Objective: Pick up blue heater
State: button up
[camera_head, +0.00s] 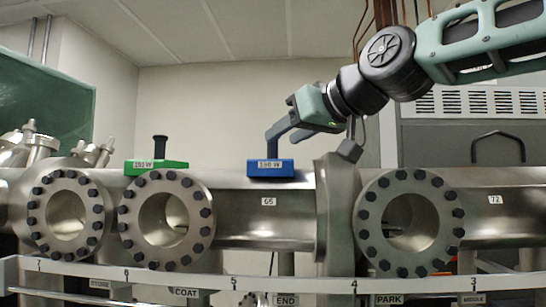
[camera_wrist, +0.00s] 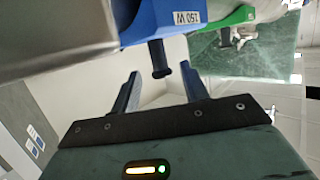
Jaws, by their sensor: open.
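The blue heater (camera_head: 270,169) sits on top of the steel pipe in the head view, with a 150 W label on its front. In the wrist view the blue heater (camera_wrist: 165,20) appears upside down, with its black knob handle (camera_wrist: 159,58) pointing toward my gripper. In the wrist view my open gripper (camera_wrist: 160,80) has one finger on each side of the handle's free end. A gap shows on both sides, and nothing is held.
A green heater (camera_head: 150,167) with an upright black knob stands left on the same pipe and also shows in the wrist view (camera_wrist: 238,17). Bolted round flanges (camera_head: 166,180) and a large collar (camera_head: 336,200) stand along the pipe. A numbered rail (camera_head: 200,280) runs in front.

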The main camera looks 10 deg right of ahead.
aim_at(277, 141)
jog(key=x, duration=0.3)
jog(key=shift+w+a+f+p, duration=0.1)
jog(key=shift+w+a+p, duration=0.1)
jog(key=shift+p, duration=0.15)
jog(key=shift+d, duration=0.1)
grip_shut()
